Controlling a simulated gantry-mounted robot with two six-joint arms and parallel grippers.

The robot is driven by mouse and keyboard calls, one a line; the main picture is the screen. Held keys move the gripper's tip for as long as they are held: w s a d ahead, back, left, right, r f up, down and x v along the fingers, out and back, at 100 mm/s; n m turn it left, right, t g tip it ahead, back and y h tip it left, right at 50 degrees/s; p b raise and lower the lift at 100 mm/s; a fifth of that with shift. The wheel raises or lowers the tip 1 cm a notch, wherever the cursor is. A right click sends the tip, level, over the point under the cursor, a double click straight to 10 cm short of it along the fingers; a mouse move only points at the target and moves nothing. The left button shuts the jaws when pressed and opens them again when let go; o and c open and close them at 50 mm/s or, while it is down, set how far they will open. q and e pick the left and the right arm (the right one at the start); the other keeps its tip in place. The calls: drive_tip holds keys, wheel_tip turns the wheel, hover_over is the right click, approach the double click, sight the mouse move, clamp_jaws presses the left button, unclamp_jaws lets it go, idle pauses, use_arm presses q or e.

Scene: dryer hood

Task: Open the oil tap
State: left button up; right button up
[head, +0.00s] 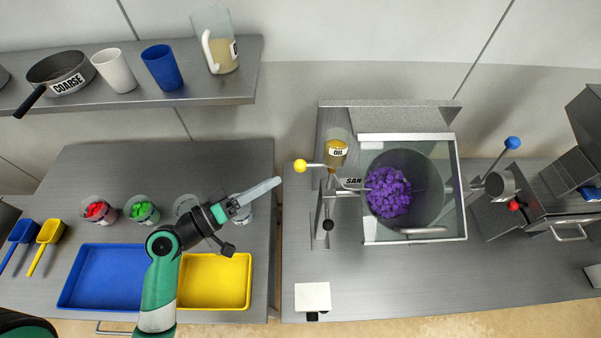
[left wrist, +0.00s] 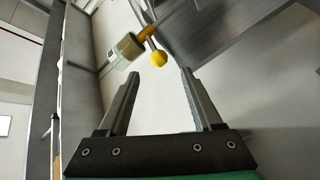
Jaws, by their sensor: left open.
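The oil container (head: 336,152), labelled OIL and holding amber liquid, is mounted at the left side of the dryer hood. Its tap lever has a yellow ball knob (head: 300,166) that points left in the head view. In the left wrist view the yellow knob (left wrist: 159,58) shows beyond the fingertips, between them, with the oil container (left wrist: 127,47) to its upper left. My left gripper (head: 276,184) is open and empty, apart from the knob, to its lower left in the head view. It also shows in the left wrist view (left wrist: 173,75). My right gripper is not seen.
The glass-walled hood (head: 462,190) covers a bowl of purple pieces (head: 389,192). A blue tray (head: 85,277) and a yellow tray (head: 240,282) lie on the left table, with several small containers behind them. A shelf (head: 249,72) with vessels hangs above. A gap separates the two tables.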

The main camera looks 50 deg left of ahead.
sight(300, 164)
use_arm(q)
drive_tip(key=w, duration=0.3)
drive_tip(key=shift+d+r, duration=0.2)
drive_tip(key=shift+d, duration=0.1)
drive_tip(key=w, duration=0.3)
drive_tip(key=w+p, duration=0.1)
drive_tip(key=w, duration=0.2)
drive_tip(key=shift+w+d+f, duration=0.1)
drive_tip(key=shift+w+d, duration=0.1)
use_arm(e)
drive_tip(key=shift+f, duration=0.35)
use_arm(q)
drive_tip(key=shift+c, duration=0.2)
clamp_jaws()
